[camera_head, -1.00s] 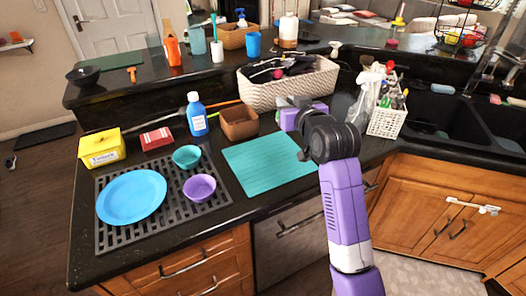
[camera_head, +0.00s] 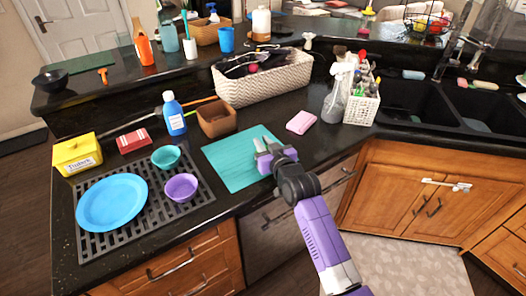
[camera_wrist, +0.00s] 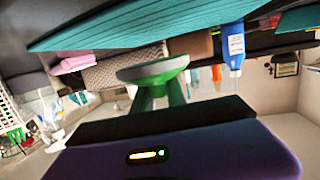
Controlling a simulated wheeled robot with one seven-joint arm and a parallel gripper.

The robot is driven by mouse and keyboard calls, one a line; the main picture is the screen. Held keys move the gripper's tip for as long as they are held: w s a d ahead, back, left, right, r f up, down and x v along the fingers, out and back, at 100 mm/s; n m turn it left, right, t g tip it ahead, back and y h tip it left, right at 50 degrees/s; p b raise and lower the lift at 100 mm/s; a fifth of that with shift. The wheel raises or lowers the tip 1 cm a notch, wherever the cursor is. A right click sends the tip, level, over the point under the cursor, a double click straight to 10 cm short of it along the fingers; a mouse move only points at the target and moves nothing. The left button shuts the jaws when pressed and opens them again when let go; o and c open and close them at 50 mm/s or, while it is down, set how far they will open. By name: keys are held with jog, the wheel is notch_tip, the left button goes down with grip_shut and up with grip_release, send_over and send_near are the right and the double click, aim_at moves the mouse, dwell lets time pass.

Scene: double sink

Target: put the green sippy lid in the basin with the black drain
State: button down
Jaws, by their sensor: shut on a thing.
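My gripper (camera_head: 265,148) is over the right part of the teal mat (camera_head: 232,160) in the head view. In the wrist view my gripper (camera_wrist: 155,82) is shut on the green sippy lid (camera_wrist: 152,68), a round green piece with a greyish rim. The lid is too small to make out clearly in the head view. The double sink is at the right, with a left black basin (camera_head: 408,98) and a right black basin (camera_head: 492,112). I cannot see a drain in either basin, so I cannot tell which has the black one.
A woven basket (camera_head: 262,85) is behind. A blue plate (camera_head: 112,202) and two bowls are on the left. A faucet (camera_head: 452,55) rises behind the sink.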

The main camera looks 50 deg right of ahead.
jog(key=shift+f, duration=1.85)
jog(key=shift+f, duration=0.15)
jog(key=c, duration=1.3)
grip_release()
jog(key=shift+c, duration=0.2)
jog(key=shift+s+r, duration=0.15)
jog(key=shift+r, duration=0.05)
jog(key=b+v, duration=0.1)
jog(key=v, duration=1.1)
